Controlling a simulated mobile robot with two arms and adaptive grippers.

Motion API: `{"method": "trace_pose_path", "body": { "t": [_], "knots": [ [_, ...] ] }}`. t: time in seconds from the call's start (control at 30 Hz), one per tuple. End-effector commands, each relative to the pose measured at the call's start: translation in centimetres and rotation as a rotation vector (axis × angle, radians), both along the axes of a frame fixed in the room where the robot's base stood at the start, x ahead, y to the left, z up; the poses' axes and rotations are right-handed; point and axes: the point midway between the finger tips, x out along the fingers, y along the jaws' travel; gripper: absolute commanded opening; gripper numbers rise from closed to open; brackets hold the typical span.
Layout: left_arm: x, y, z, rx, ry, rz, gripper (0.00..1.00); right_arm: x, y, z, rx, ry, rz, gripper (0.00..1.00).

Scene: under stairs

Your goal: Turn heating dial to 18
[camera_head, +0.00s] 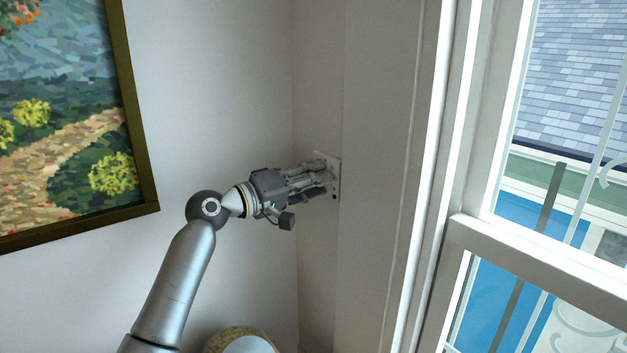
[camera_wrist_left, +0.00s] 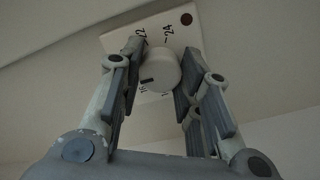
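The heating dial (camera_wrist_left: 158,68) is a round white knob on a pale wall plate (camera_wrist_left: 178,36), with a short dark mark at its lower left. The plate shows 22, 24 and a dark red dot; the lower figures are partly hidden and unclear. In the head view the plate (camera_head: 334,165) is on the narrow wall by the corner, and the gripper hides the dial. My left gripper (camera_head: 324,174) reaches to the plate. My right gripper is not in view.
A framed painting (camera_head: 147,190) hangs on the wall at the left. A white window frame (camera_head: 540,262) stands at the right. A rounded pale object (camera_head: 240,342) with a speckled top is at the bottom edge. The wall around my left gripper is clear.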

Motion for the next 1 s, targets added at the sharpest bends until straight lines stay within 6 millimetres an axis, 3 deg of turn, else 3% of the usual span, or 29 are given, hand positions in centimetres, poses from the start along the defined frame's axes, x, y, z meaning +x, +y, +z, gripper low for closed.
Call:
{"method": "trace_pose_path", "body": {
  "t": [0.03,0.17,0.57,0.73,1.0],
  "knots": [
    [0.0,0.1,0.1,0.0,-0.001,0.002,0.38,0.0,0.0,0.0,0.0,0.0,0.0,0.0],
    [0.0,0.0,0.1,0.0,-0.001,0.001,0.55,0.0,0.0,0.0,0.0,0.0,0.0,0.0],
    [-0.2,0.4,0.0,0.0,-0.001,0.001,0.55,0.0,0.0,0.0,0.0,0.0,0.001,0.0],
    [-1.5,2.1,-0.1,0.002,-0.001,0.002,0.55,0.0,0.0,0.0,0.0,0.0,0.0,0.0],
    [-4.7,6.7,-0.1,0.003,-0.001,0.002,0.55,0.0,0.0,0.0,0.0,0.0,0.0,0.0]
  ]
}}
